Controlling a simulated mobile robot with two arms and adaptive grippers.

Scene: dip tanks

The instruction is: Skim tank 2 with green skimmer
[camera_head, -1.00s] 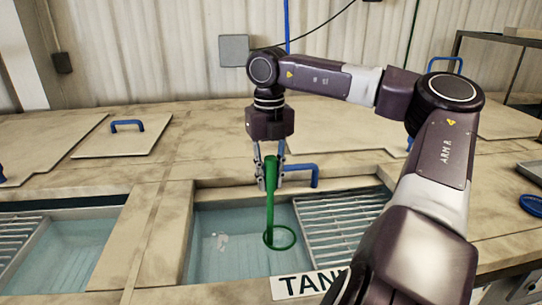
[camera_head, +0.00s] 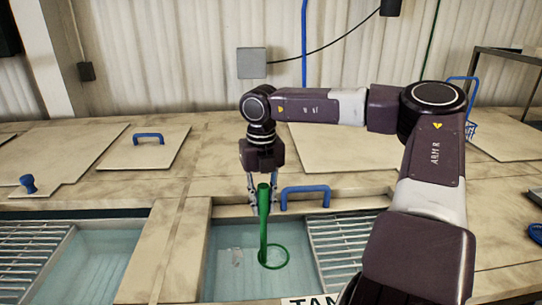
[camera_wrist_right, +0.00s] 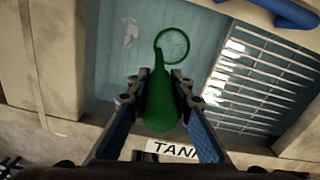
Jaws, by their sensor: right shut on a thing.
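The green skimmer (camera_head: 264,225) hangs from my right gripper (camera_head: 262,190), handle up and hoop down, over the open tank (camera_head: 225,280). My right gripper is shut on its handle. The right wrist view shows the green handle (camera_wrist_right: 162,100) between the two fingers of my right gripper (camera_wrist_right: 156,90), with the round hoop beyond. Pale scum (camera_head: 237,257) floats in the water left of the hoop; it also shows in the right wrist view (camera_wrist_right: 130,33). I cannot tell whether the hoop touches the water. The tank label (camera_head: 312,301) is partly cut off. My left gripper is not in view.
A metal grate (camera_head: 345,243) covers the tank's right side. A blue handle (camera_head: 305,190) stands behind the opening. Another tank (camera_head: 95,260) with a grate lies to the left. A lid with a blue handle (camera_head: 149,137) lies on the deck.

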